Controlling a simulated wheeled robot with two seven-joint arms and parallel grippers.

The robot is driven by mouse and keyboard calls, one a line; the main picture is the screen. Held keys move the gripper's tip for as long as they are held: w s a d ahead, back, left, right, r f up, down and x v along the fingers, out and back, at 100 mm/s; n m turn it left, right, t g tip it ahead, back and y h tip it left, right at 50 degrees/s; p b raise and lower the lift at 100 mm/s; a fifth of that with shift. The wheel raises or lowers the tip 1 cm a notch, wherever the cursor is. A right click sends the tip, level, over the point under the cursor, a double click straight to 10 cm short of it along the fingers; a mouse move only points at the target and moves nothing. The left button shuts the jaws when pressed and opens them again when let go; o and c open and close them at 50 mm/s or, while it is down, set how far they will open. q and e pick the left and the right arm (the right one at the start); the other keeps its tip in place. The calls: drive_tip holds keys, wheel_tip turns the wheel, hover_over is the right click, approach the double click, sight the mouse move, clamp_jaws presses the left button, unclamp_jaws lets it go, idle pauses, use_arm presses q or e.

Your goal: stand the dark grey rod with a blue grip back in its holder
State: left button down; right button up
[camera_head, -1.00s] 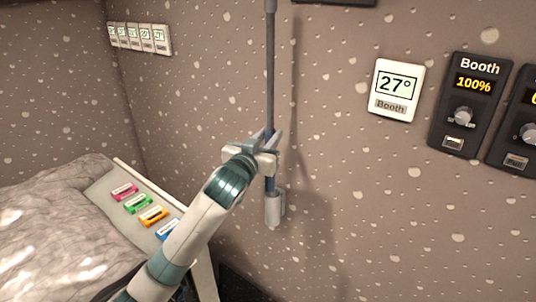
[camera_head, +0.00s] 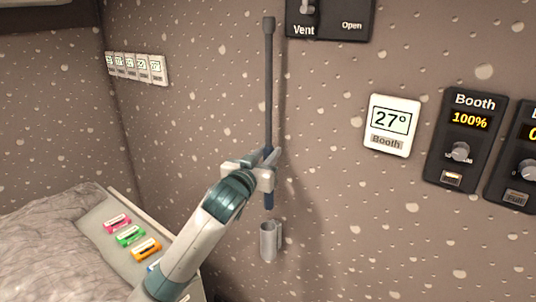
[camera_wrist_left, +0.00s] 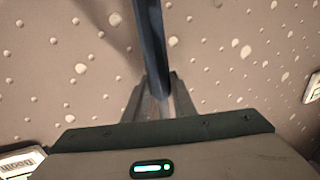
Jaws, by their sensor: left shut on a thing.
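The dark grey rod (camera_head: 268,90) stands nearly upright in front of the wall in the head view. Its blue grip (camera_head: 268,200) is at the lower end. My left gripper (camera_head: 265,166) is shut on the rod at the upper part of the grip, and its fingers hide that stretch. The holder (camera_head: 268,243), a light grey cup on the wall, is just below the grip's lower end, with a small gap between them in the picture. In the left wrist view the blue grip (camera_wrist_left: 151,45) runs up from between the fingers. My right gripper is not in view.
A vent switch panel (camera_head: 330,18) is right of the rod's top. A white 27° booth display (camera_head: 392,125) and black dial panels (camera_head: 465,140) are on the wall at right. A sloping desk (camera_head: 110,250) with coloured labels is at lower left.

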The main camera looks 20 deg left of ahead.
use_arm(q)
drive_tip(key=b, duration=0.5)
hover_over(267, 199)
drive_tip(key=w, duration=0.1)
drive_tip(key=shift+f, duration=2.75)
drive_tip(key=shift+f+b, duration=2.3)
drive_tip(key=shift+f, duration=2.15)
drive_tip(key=c, duration=1.4)
unclamp_jaws()
drive_tip(key=shift+f, duration=0.1)
drive_tip(key=shift+s, duration=0.1)
